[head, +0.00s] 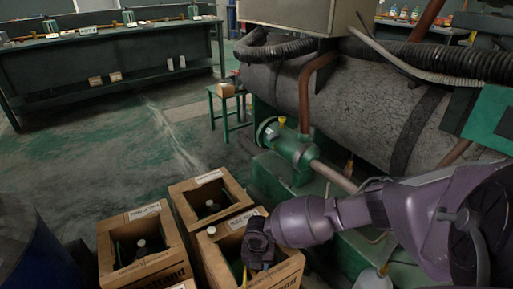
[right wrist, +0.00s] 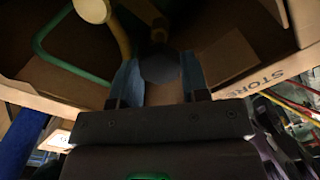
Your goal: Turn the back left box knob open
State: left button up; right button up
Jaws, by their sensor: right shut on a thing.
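My right gripper (head: 257,255) reaches down into the open cardboard box (head: 285,277) at the right of the group in the head view. In the right wrist view its two blue fingers (right wrist: 160,80) are shut on a dark, many-sided knob (right wrist: 160,66), one finger on each side. The knob's turn angle is hard to read. Two other open boxes, one behind (head: 235,205) and one at the left (head: 170,262), each hold a cylinder with a pale top. I cannot tell from the labels which is the back left one. My left gripper is not in view.
A yellow hose (right wrist: 118,35), a white cap (right wrist: 92,10) and a green handle (right wrist: 45,45) are close to the fingers. A green machine with a large pipe (head: 345,100) stands behind my right arm. Open floor (head: 120,150) lies beyond the boxes.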

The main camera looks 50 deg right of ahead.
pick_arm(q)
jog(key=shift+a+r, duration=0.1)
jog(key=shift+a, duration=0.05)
pick_arm(e)
jog(key=shift+d+f+n, duration=0.1)
jog(key=shift+n, duration=1.1)
pick_arm(q)
jog(key=shift+b, duration=0.3)
pick_arm(e)
jog(key=o, duration=0.9)
jog(key=shift+r, duration=0.25)
pick_arm(q)
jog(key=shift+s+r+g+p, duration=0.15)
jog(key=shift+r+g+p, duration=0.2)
jog(key=shift+p, duration=1.6)
pick_arm(e)
jog(key=shift+r, duration=5.2)
